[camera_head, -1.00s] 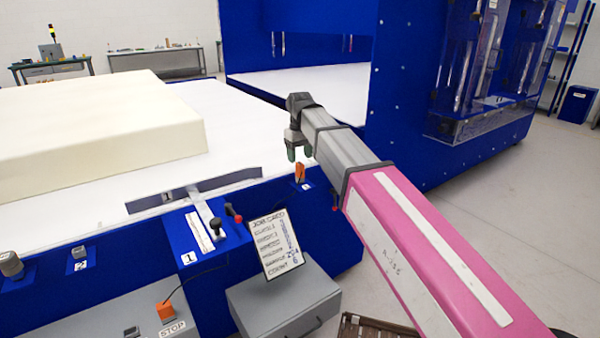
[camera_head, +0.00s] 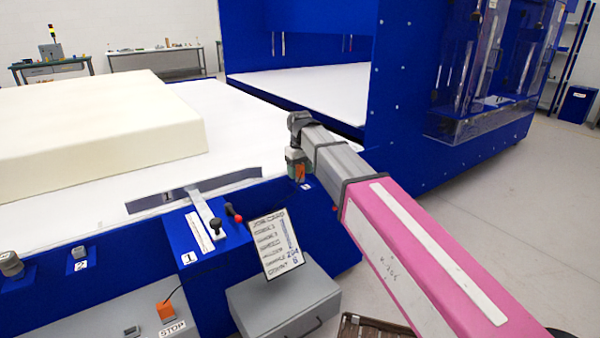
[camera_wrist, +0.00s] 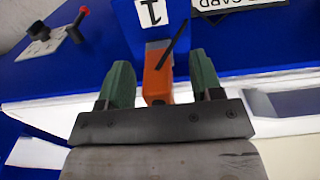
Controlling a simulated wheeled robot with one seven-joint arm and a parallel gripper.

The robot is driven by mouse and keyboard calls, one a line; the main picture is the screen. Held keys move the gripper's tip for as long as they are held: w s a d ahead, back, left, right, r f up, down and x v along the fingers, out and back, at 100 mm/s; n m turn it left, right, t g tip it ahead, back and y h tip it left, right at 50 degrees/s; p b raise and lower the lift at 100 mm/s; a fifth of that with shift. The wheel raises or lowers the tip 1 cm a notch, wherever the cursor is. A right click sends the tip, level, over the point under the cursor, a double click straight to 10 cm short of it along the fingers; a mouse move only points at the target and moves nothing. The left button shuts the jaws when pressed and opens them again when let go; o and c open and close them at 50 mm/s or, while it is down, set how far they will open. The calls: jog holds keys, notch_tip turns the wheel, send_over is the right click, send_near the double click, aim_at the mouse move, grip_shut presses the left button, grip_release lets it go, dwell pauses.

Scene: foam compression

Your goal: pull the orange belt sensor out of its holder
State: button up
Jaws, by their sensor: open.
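The orange belt sensor (camera_head: 301,173) sits at the right end of the blue machine front, just above a small white label. It is mostly hidden behind my gripper (camera_head: 296,168) in the head view. In the wrist view the orange sensor (camera_wrist: 157,78) stands between the two green fingers of my gripper (camera_wrist: 160,72), with a gap on each side. A dark cable or rod crosses its upper end. My gripper is open and the fingers are not closed on it. The holder itself is hard to make out.
A job card (camera_head: 275,243) stands left of and below my gripper, above a grey box (camera_head: 283,303). A lever with dark and red knobs (camera_head: 238,219) is to the left. A large cream foam block (camera_head: 100,135) lies on the white bed (camera_head: 245,130). A blue machine wall rises behind my arm.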

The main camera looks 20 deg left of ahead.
dwell(0.7)
grip_shut()
jog(key=shift+r, duration=0.15)
jog(key=shift+r, duration=2.85)
